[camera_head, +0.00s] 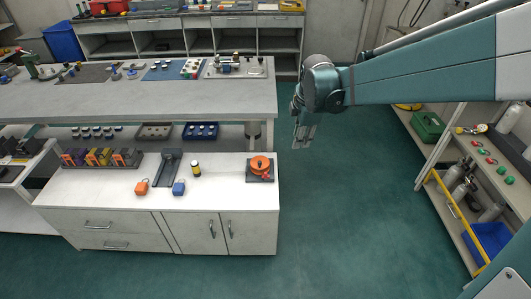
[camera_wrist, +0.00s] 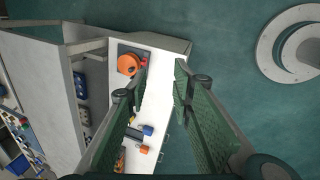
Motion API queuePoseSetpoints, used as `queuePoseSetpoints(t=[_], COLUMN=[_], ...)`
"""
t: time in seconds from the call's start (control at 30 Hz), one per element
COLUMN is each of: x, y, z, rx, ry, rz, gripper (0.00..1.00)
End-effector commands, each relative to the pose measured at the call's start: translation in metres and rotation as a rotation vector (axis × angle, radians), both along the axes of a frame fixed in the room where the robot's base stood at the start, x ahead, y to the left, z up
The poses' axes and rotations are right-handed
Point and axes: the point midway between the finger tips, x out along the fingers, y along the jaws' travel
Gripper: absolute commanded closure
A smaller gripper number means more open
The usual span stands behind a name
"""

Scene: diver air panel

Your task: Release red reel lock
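An orange reel (camera_head: 260,163) sits on a dark base plate at the right end of the white cabinet top in the head view. The reel also shows in the wrist view (camera_wrist: 127,65), upper left of my fingers. A small red part (camera_wrist: 144,62), possibly its lock, shows at the reel's edge, partly hidden by my left finger. My gripper (camera_head: 304,138) hangs in the air to the right of the cabinet, apart from the reel. Its two green fingers stand apart with nothing between them in the wrist view (camera_wrist: 161,72).
On the cabinet top (camera_head: 225,190) stand an orange block (camera_head: 142,187), a blue block (camera_head: 179,188), a yellow-and-black cylinder (camera_head: 196,169) and a dark stand (camera_head: 167,168). A long grey workbench (camera_head: 130,101) runs behind. The green floor (camera_head: 340,220) on the right is clear.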

Motion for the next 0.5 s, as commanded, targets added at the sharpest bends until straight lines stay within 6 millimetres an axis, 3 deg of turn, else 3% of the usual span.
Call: queuePoseSetpoints(t=[0.5], x=[0.069], y=[0.036], z=[-0.063], rx=[-0.102], ry=[0.068], rz=[0.407], gripper=[0.76])
